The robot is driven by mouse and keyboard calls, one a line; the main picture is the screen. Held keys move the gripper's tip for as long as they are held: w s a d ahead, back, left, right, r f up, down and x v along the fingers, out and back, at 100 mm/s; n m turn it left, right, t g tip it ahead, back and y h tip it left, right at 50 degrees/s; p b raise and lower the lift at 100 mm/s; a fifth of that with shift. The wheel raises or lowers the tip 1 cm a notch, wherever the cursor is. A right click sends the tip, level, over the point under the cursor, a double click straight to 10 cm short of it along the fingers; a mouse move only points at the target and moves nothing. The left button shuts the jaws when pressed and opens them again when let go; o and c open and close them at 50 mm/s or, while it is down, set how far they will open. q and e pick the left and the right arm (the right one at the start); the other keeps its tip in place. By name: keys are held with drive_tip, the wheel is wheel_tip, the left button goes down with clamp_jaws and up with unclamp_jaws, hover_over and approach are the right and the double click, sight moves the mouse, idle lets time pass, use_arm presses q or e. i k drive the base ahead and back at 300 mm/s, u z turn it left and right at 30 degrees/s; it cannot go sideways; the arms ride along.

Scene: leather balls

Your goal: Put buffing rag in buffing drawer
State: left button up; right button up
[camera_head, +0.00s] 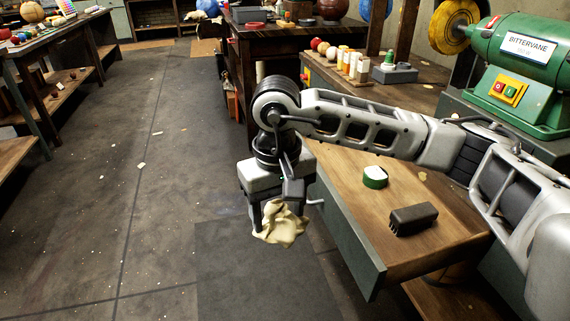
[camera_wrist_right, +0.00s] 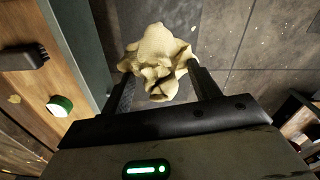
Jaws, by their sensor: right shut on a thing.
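The buffing rag (camera_head: 281,226) is a crumpled cream cloth. The rag (camera_wrist_right: 157,50) also shows between the fingers of the right gripper (camera_wrist_right: 160,82) in the right wrist view, bunched and hanging past the tips. My left gripper is not in view.
A green buffing machine (camera_head: 525,65) stands at the back right. The floor (camera_head: 120,220) at left is mostly clear.

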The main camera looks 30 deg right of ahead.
sight(332, 153)
drive_tip(key=u, duration=0.25)
drive_tip(key=i, duration=1)
drive_tip(key=z, duration=0.75)
drive_tip(key=i, duration=0.6)
drive_tip(key=z, duration=0.65)
